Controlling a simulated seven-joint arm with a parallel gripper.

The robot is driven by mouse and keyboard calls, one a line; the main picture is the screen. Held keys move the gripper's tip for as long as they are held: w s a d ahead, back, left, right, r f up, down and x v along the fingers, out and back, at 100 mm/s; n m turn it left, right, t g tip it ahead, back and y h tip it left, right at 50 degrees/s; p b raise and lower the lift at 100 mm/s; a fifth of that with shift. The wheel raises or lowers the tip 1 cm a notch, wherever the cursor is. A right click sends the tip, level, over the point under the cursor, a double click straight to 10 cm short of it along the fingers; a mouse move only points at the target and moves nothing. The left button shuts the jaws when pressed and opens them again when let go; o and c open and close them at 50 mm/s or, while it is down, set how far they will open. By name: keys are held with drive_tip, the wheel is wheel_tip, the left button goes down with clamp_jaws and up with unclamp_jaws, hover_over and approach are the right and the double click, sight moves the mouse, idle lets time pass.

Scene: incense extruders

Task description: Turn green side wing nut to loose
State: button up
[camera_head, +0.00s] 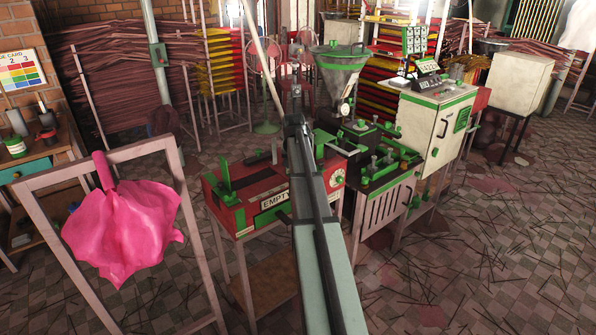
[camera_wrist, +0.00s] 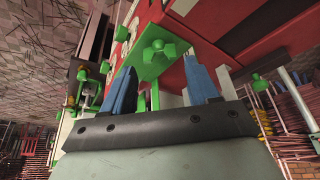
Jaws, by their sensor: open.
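A green wing nut (camera_wrist: 158,50) with rounded lobes sits on a green plate (camera_wrist: 150,66) on a red machine in the wrist view. My gripper (camera_wrist: 163,76) is open, with its two blue fingers apart. The wing nut appears beyond the fingertips, roughly between them, with no clear contact. I cannot tell the exact gap or whether the nut is tight. In the head view my arm crosses the red machine (camera_head: 247,213) marked EMPTY and hides part of it. I cannot pick out the same nut there.
Several green knobs sit on the neighbouring bench (camera_head: 385,170). A metal hopper (camera_head: 340,68) and a white cabinet (camera_head: 440,120) stand behind it. A pink cloth (camera_head: 122,230) hangs on a frame at left. The tiled floor at right is open, with scattered sticks.

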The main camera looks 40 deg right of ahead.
drive_tip(key=shift+x, duration=2.3)
drive_tip(key=c, duration=0.8)
